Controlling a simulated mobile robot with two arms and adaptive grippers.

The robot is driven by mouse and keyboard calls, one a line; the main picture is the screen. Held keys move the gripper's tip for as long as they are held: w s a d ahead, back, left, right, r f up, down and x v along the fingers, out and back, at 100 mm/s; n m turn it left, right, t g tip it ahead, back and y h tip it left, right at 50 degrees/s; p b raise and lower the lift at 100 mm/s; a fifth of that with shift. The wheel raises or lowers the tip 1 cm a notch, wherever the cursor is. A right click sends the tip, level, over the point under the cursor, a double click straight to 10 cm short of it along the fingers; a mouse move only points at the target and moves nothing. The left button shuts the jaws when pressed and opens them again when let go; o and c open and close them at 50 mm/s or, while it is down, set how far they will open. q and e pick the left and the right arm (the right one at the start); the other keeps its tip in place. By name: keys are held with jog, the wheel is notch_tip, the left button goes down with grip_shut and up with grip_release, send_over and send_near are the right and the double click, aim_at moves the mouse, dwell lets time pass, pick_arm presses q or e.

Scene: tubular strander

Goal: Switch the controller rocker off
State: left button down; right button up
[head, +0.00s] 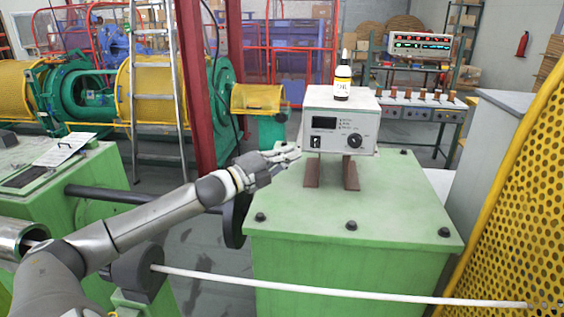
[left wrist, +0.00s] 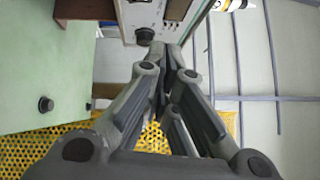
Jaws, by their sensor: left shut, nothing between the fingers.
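The controller (head: 340,120) is a pale grey box with a dark display, a round black knob (head: 355,140) and a small black rocker (head: 316,141) at the lower left of its front. Which side of the rocker is pressed is too small to tell. My left gripper (head: 294,152) is shut and empty, its fingertips just left of and slightly below the rocker; contact cannot be told. In the left wrist view the shut fingertips (left wrist: 172,58) are near the controller face (left wrist: 143,14), beside a knob (left wrist: 145,36). The rocker is not clear there. My right gripper is not in view.
The controller stands on two brown rails (head: 312,172) on a green cabinet (head: 400,200) with bolts on top. A dropper bottle (head: 342,82) stands on the controller. A yellow perforated guard (head: 515,190) is at right. A white rod (head: 330,288) crosses in front.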

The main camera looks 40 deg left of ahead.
pick_arm(q)
jog(key=shift+s+a+r+b, duration=0.1)
jog(key=shift+s+b, duration=0.05)
jog(key=shift+s, duration=0.3)
jog(key=shift+s+a+r+b, duration=0.1)
jog(key=shift+s+b, duration=0.05)
jog(key=shift+s, duration=0.3)
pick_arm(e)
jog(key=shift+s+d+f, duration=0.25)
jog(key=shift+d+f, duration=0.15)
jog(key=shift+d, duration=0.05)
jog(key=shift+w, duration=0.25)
